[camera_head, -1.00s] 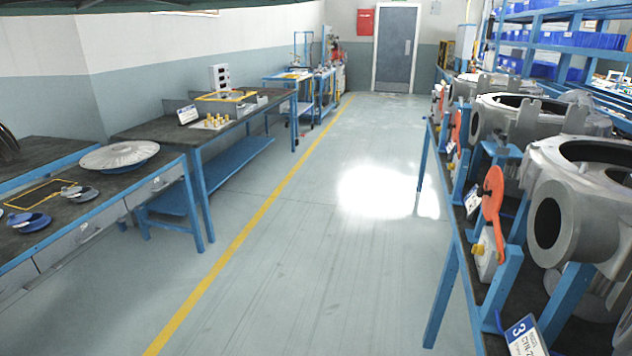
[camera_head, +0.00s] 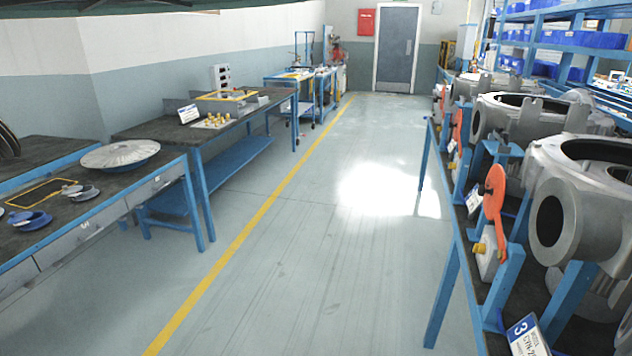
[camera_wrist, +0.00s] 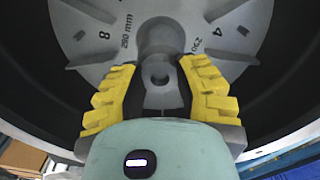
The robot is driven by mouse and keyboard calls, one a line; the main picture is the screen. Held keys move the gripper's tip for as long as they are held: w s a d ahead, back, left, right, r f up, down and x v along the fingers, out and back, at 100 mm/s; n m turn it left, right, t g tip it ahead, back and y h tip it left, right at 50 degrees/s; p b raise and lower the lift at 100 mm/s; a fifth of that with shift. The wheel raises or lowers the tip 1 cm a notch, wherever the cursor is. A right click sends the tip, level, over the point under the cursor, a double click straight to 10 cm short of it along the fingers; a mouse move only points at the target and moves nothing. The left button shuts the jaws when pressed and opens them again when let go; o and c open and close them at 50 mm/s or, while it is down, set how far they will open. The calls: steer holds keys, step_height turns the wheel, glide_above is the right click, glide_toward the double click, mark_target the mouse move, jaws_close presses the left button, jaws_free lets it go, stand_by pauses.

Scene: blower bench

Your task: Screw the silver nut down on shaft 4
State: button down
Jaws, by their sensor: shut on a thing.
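In the wrist view the two yellow fingers of my gripper (camera_wrist: 160,72) are closed around a silver-grey piece (camera_wrist: 157,76) with a small dark hole, at the centre of a grey disc (camera_wrist: 105,62). I take this piece for the silver nut; its outline is partly hidden by the fingers and hand. The disc carries ribs and printed marks such as "8", "290 mm" and "4". It sits inside a dark round housing (camera_wrist: 50,95). The shaft under the piece cannot be made out. My gripper does not show in the head view.
In the head view, grey blower housings (camera_head: 590,205) line the right bench, with a number 3 sign (camera_head: 525,335) in front. On the left are a bench with a finned disc (camera_head: 120,154) and a table with yellow parts (camera_head: 216,120). The floor aisle (camera_head: 310,250) is clear.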

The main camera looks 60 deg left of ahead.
steer(key=m, duration=0.6)
steer(key=shift+f+m+b, duration=0.1)
steer(key=shift+m+b, duration=0.2)
steer(key=shift+m, duration=0.1)
steer(key=m, duration=0.6)
steer(key=shift+m, duration=0.4)
steer(key=m, duration=0.8)
steer(key=shift+b, duration=0.3)
steer(key=c, duration=1)
jaws_free()
